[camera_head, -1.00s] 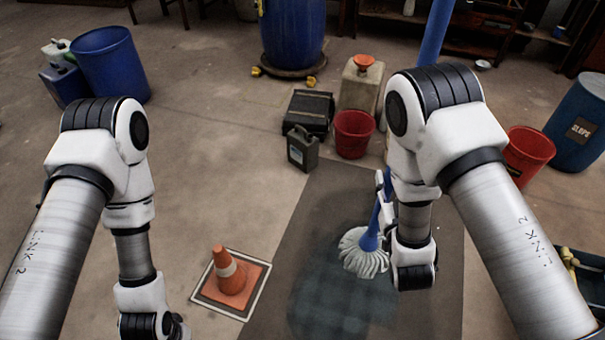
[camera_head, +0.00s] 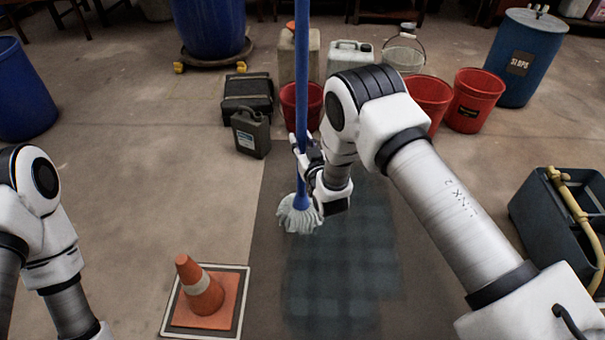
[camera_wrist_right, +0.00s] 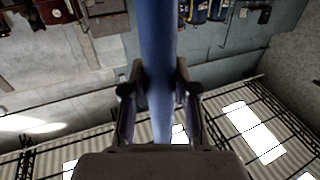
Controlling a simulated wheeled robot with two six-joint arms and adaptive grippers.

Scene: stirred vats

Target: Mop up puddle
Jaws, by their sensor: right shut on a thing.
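A mop stands upright with a blue handle (camera_head: 301,90) and a pale string head (camera_head: 298,214). My right gripper (camera_head: 304,150) is shut on the blue handle, a little above the head. The right wrist view shows the handle (camera_wrist_right: 158,60) between the two fingers (camera_wrist_right: 158,95). The puddle (camera_head: 345,262) is a dark wet patch on the grey floor strip, in front of and to the right of the mop head. The mop head is at or just above the strip near the patch's far left edge; contact cannot be told. My left gripper is out of view.
An orange cone (camera_head: 202,288) stands on a square base left of the puddle. Behind the mop are a black case (camera_head: 247,92), a dark jerrycan (camera_head: 251,134) and red buckets (camera_head: 474,100). A blue SLOPS drum (camera_head: 527,55) is at back right. A dark mop bucket (camera_head: 545,222) stands at right.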

